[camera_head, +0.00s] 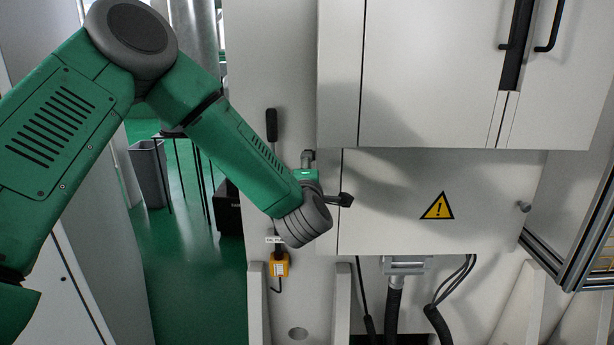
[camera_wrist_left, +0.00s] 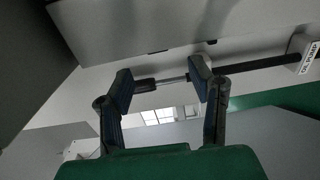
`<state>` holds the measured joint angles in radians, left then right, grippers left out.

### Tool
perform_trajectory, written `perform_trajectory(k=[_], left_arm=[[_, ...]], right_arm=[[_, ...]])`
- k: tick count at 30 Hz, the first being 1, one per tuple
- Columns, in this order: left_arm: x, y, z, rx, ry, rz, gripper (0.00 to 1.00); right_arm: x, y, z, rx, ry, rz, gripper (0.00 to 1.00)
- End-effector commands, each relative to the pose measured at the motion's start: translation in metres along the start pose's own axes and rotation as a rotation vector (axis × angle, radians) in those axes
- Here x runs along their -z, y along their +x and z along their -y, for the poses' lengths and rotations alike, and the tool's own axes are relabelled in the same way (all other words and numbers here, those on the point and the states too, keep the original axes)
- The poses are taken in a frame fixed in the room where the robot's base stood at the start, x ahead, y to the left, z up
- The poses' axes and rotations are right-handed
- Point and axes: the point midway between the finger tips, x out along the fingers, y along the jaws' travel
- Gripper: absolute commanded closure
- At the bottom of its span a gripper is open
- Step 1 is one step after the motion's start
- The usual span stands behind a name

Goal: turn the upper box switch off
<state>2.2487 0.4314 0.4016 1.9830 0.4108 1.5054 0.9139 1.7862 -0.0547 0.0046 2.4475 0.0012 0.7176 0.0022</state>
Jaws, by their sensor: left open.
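An upright lever with a black grip (camera_head: 271,125) stands on the pale wall panel, left of the white cabinets; my arm hides its lower part. In the left wrist view a rod (camera_wrist_left: 172,80) with a black end runs across behind my fingers. A yellow box (camera_head: 279,265) with a white label above it sits lower on the panel; a similar label (camera_wrist_left: 308,58) shows at the right of the wrist view. My left gripper (camera_head: 327,180) is open beside the lever, to its right and lower; it also shows in the wrist view (camera_wrist_left: 162,76). Contact cannot be told. My right gripper is out of view.
A large white cabinet with black handles (camera_head: 515,45) overhangs at the upper right. Below it is a white box with a yellow warning triangle (camera_head: 437,207) and a small knob (camera_head: 523,206). Black hoses (camera_head: 393,312) hang underneath. A metal frame (camera_head: 590,230) stands at the right edge.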

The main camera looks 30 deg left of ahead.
Motion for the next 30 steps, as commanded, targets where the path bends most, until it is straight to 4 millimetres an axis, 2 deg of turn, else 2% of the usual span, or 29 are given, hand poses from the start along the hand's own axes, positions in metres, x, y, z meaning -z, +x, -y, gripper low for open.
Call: perform_trajectory(k=[3,7,24,26,28,29,30], left_arm=[[-0.001,-0.017,0.001,0.003,0.0,0.001,0.52],[0.0,-0.026,0.001,0.002,0.0,0.0,0.52],[0.0,-0.028,0.002,0.003,0.004,0.001,0.52],[-0.003,-0.03,0.009,0.016,0.026,0.015,0.52],[-0.009,-0.036,0.027,0.047,0.09,0.056,0.52],[-0.012,-0.041,0.039,0.067,0.132,0.083,0.52],[-0.017,-0.049,0.059,0.103,0.201,0.126,0.52]], right_arm=[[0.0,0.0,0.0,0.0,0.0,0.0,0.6],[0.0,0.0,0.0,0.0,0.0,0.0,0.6],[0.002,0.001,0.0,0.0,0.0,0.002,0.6],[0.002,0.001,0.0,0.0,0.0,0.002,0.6],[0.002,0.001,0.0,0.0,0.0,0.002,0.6],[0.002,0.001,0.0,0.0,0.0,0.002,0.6],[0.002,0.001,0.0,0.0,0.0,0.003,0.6]])
